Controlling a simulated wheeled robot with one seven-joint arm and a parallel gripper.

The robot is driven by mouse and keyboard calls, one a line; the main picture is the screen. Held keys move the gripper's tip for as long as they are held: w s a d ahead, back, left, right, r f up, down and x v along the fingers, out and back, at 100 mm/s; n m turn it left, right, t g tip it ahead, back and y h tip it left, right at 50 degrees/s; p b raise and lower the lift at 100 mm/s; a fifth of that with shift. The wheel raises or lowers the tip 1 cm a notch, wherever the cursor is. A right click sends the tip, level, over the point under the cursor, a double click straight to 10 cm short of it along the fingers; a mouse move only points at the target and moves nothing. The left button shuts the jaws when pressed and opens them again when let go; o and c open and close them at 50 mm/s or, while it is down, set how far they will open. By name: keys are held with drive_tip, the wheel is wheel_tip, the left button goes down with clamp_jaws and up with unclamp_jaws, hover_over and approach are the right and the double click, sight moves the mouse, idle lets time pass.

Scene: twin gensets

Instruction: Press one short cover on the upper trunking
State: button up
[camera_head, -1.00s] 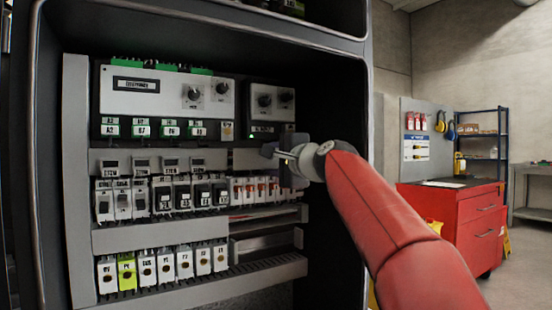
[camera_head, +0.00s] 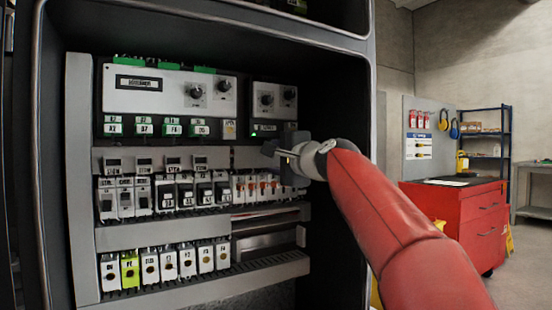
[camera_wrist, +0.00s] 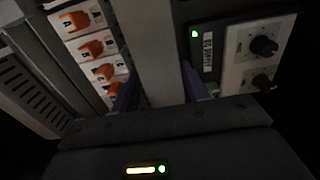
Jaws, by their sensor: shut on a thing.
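The upper trunking is a grey horizontal band (camera_head: 140,157) between the controller modules and the breaker row. A short grey cover (camera_head: 248,158) lies in line at its right part, with a thin seam on its left. My gripper (camera_head: 280,152) is at the right end of this cover, in front of the panel. In the wrist view, the dark blue fingers (camera_wrist: 160,90) are shut on the cover's sides, and the grey strip (camera_wrist: 160,45) runs between them. Whether the cover is fully seated cannot be told. My gripper hides its right end.
Orange-switched breakers (camera_head: 265,187) sit just below, and a knobbed module (camera_head: 273,102) just above. The lower trunking (camera_head: 160,236) has an uncovered right stretch (camera_head: 262,243). The cabinet's right wall (camera_head: 345,110) stands close to my arm. A red tool cabinet (camera_head: 455,220) is at right.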

drive_tip(key=shift+p+x, duration=0.65)
drive_tip(key=shift+x, duration=0.2)
idle(1.5)
drive_tip(key=o, duration=1.3)
drive_tip(key=shift+c, duration=0.2)
drive_tip(key=shift+o, duration=0.3)
drive_tip(key=shift+f, duration=0.1)
